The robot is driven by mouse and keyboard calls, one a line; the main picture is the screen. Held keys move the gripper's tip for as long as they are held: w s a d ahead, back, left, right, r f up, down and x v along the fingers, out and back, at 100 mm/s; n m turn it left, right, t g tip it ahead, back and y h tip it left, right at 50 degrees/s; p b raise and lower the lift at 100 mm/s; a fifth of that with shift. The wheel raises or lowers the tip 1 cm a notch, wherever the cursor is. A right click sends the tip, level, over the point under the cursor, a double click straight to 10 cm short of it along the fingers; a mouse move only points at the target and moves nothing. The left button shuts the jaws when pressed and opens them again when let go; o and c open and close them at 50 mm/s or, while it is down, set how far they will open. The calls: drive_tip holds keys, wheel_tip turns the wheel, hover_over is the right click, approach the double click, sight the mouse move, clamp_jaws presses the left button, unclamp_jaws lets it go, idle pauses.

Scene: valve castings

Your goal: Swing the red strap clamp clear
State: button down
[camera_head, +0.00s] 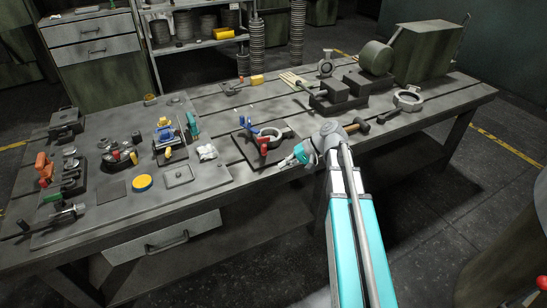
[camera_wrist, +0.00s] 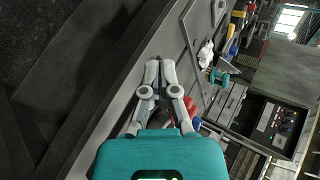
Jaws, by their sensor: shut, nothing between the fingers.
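A red strap clamp (camera_head: 264,146) stands on the front part of a dark fixture plate (camera_head: 247,150) near the middle of the table's front. A blue clamp (camera_head: 249,126) and a pale ring-shaped casting (camera_head: 284,133) sit on the same plate. My gripper (camera_head: 284,163) is at the table's front edge, just right of and nearer than the red clamp, apart from it. In the wrist view my gripper (camera_wrist: 160,66) has its fingers together and empty. A red part (camera_wrist: 196,123) shows beside the right finger, partly hidden by my gripper's body.
Other fixtures crowd the table's left side.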

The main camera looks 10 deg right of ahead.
drive_tip(key=w+d+t+y+b, duration=0.1)
drive_tip(key=w+d+y+b, duration=0.2)
drive_tip(key=d+b, duration=0.2)
drive_tip(key=w+d+f+t+y+b, duration=0.1)
drive_tip(key=w+d+t+y+b, duration=0.1)
drive_tip(key=d+b, duration=0.4)
drive_tip(key=shift+w+d+m+t+y, duration=0.3)
drive_tip(key=shift+w+d+y, duration=0.2)
drive_tip(key=shift+w+y, duration=0.4)
drive_tip(key=shift+a, duration=0.15)
drive_tip(key=x, duration=1.3)
drive_tip(key=shift+a+f, duration=0.1)
drive_tip(key=shift+a, duration=0.3)
drive_tip(key=shift+d+t, duration=0.25)
drive_tip(key=shift+t, duration=0.05)
drive_tip(key=shift+a+m, duration=0.1)
drive_tip(key=shift+m, duration=0.2)
